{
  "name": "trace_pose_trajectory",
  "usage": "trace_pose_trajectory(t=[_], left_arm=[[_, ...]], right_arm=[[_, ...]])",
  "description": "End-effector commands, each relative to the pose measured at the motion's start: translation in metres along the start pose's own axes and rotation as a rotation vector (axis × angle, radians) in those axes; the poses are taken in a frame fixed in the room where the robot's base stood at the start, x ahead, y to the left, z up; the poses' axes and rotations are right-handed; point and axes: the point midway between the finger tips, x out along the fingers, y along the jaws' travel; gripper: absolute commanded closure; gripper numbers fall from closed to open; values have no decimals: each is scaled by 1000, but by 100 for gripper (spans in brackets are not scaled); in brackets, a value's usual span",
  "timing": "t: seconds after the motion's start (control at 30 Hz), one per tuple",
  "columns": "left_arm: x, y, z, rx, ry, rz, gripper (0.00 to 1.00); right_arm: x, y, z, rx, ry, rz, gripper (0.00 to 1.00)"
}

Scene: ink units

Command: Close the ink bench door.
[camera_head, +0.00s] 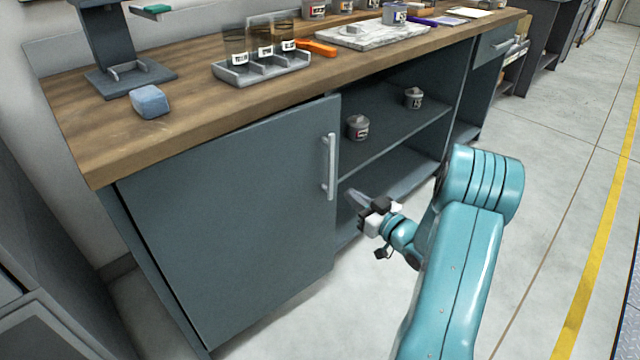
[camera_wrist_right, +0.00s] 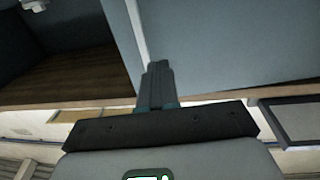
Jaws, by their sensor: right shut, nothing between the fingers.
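The ink bench door (camera_head: 230,215) is a blue-grey panel at the front left of the bench, with an upright metal handle (camera_head: 330,166) near its right edge. To the right of that edge the cabinet (camera_head: 400,135) stands open and its shelves show. I cannot tell the door's exact angle. My right gripper (camera_head: 352,192) is shut and empty, low in front of the opening, just right of the door's edge and handle. In the right wrist view its fingertips (camera_wrist_right: 158,68) lie close to the panel's pale edge (camera_wrist_right: 136,28); contact is unclear. My left gripper is out of view.
Small labelled ink jars stand on the shelves, one (camera_head: 357,127) near the door. The wooden benchtop (camera_head: 190,110) holds a grey rack (camera_head: 262,68), a blue block (camera_head: 150,101) and a marble slab (camera_head: 372,34). The floor (camera_head: 555,150) to the right is clear.

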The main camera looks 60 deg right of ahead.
Motion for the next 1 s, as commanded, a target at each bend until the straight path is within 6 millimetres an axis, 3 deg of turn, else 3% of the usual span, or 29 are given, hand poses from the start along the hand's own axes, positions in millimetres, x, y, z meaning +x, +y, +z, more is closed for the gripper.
trace_pose_trajectory(t=[0.6, 0.8, 1.0], left_arm=[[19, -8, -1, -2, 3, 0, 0], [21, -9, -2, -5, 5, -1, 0], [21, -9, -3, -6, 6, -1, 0]], right_arm=[[117, -2, 0, 0, 2, -3, 100], [134, -1, -1, 2, 1, -1, 100], [136, -1, -2, 1, 1, -1, 100]])
